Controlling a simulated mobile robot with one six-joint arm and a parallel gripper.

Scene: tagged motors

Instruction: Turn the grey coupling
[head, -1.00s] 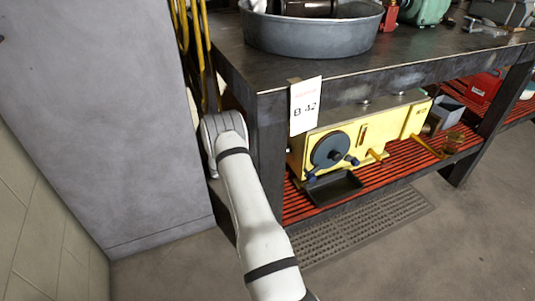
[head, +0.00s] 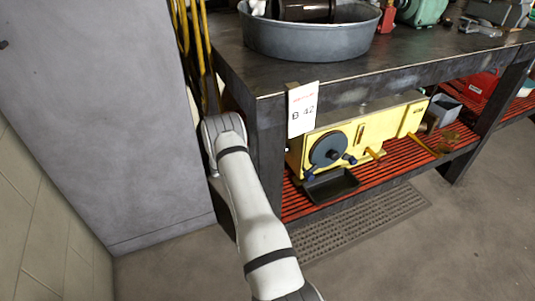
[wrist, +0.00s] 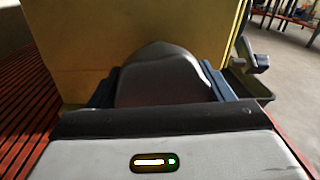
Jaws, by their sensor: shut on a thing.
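In the wrist view my gripper (wrist: 162,90) has its blue fingers on either side of a rounded dark grey piece, which looks like the grey coupling (wrist: 165,72). It is shut on this piece, close in front of a flat yellow panel (wrist: 85,60). In the head view the yellow machine (head: 375,135) sits on the lower shelf, with a dark disc (head: 328,150) on its front. My gripper and the coupling are hidden there behind the bench leg. The coupling's lower part is hidden by my gripper's body.
The bench leg (head: 270,150) stands between my arm and the machine. A grey cabinet (head: 100,120) is close on the left. A black tray (head: 332,185) lies before the machine on the red slatted shelf (head: 400,168). A grey tub (head: 310,40) stands on the bench top.

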